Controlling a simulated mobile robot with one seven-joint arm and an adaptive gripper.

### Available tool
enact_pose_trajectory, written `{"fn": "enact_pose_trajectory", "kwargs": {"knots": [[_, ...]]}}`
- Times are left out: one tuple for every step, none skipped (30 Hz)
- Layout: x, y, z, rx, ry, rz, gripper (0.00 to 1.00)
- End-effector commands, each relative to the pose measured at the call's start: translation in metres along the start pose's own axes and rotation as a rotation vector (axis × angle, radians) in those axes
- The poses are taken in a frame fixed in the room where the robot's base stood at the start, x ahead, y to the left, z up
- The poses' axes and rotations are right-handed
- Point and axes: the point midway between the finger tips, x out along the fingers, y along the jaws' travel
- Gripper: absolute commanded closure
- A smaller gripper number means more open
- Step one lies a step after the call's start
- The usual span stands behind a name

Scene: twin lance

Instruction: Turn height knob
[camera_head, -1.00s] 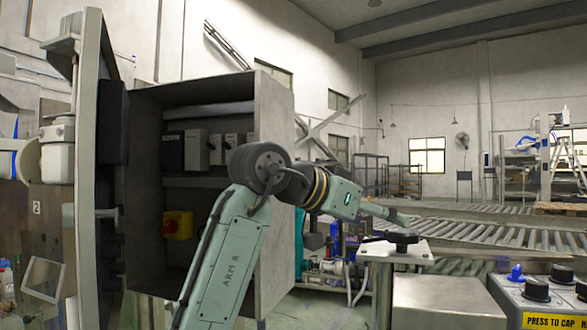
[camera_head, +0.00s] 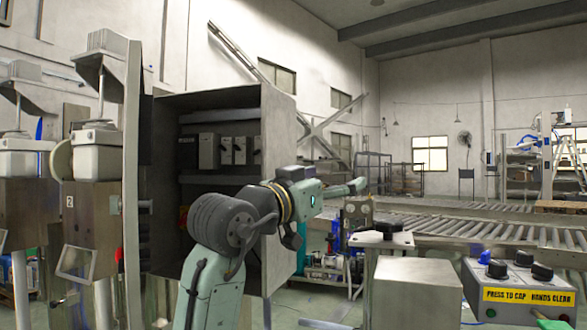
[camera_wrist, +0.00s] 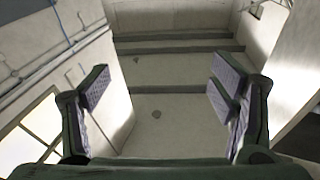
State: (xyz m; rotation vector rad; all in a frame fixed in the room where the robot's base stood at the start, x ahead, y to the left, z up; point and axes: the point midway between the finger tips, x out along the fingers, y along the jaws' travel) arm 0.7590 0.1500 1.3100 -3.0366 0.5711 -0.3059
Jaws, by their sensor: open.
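A black lobed knob (camera_head: 388,228) sits on a pale plate (camera_head: 377,240) on top of a post, right of my arm in the head view. It may be the height knob; I see no label on it. My gripper (camera_head: 357,186) is up and to the left of this knob, apart from it. In the wrist view my gripper (camera_wrist: 160,88) is open, with two padded fingers spread wide and nothing between them. That view shows only walls and ceiling beams, and no knob.
A control box (camera_head: 520,285) at the right has several black knobs, a blue one and a yellow label reading "PRESS TO CAP HANDS CLEAR". A grey block (camera_head: 416,287) stands beside the post. An open electrical cabinet (camera_head: 275,150) is behind my arm. A roller conveyor (camera_head: 490,233) lies beyond.

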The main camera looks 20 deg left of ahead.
Motion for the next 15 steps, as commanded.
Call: {"fn": "enact_pose_trajectory", "kwargs": {"knots": [[-0.006,-0.007,-0.004,0.003,0.040,-0.027,0.21],[-0.009,-0.010,-0.007,0.007,0.062,-0.041,0.21],[-0.014,-0.015,-0.010,0.011,0.088,-0.062,0.21],[-0.017,-0.019,-0.012,0.014,0.108,-0.076,0.21],[-0.021,-0.022,-0.014,0.018,0.126,-0.090,0.21],[-0.025,-0.026,-0.017,0.021,0.150,-0.107,0.21],[-0.028,-0.029,-0.019,0.024,0.166,-0.121,0.21],[-0.032,-0.032,-0.021,0.027,0.181,-0.132,0.21],[-0.035,-0.035,-0.023,0.032,0.200,-0.147,0.21],[-0.038,-0.037,-0.024,0.034,0.211,-0.156,0.21],[-0.040,-0.039,-0.025,0.035,0.221,-0.164,0.21],[-0.043,-0.041,-0.026,0.039,0.235,-0.175,0.21],[-0.045,-0.042,-0.028,0.041,0.243,-0.181,0.21],[-0.047,-0.043,-0.029,0.043,0.249,-0.186,0.21],[-0.049,-0.044,-0.029,0.044,0.256,-0.192,0.21]]}}
